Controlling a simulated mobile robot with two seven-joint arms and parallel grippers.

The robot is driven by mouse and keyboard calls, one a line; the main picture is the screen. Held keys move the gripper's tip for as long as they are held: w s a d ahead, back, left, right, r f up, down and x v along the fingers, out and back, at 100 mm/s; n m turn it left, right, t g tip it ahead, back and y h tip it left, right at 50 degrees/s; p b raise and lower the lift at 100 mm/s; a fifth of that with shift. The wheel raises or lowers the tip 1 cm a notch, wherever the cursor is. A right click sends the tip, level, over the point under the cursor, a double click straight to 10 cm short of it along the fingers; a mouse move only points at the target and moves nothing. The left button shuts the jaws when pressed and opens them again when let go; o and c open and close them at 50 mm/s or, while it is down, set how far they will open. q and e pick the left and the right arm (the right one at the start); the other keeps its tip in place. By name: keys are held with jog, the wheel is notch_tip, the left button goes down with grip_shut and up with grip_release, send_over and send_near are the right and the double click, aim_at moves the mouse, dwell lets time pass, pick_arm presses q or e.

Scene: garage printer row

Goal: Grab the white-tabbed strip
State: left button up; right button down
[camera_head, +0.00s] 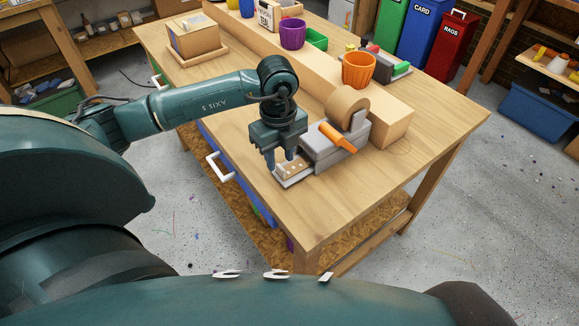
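A grey device (322,147) with an orange lever (337,137) and a large tan roll (346,106) stands near the front edge of the wooden table. A small tan strip-like piece with pale spots (296,168) lies in the tray at its lower left end. I cannot make out for sure a white tab on it. My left gripper (281,160) points down at this tray end, its two fingers apart, close to the tan piece. Contact cannot be told, and the fingers hide part of the tray. My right gripper is not in view.
Behind the device runs a raised wooden ledge (330,81) with an orange pot (359,71) and a purple pot (293,34) around it. The front of the table (390,185) right of the device is clear.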

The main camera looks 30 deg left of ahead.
aim_at(281, 167)
pick_arm(q)
jog(key=shift+f, duration=1.85)
grip_shut()
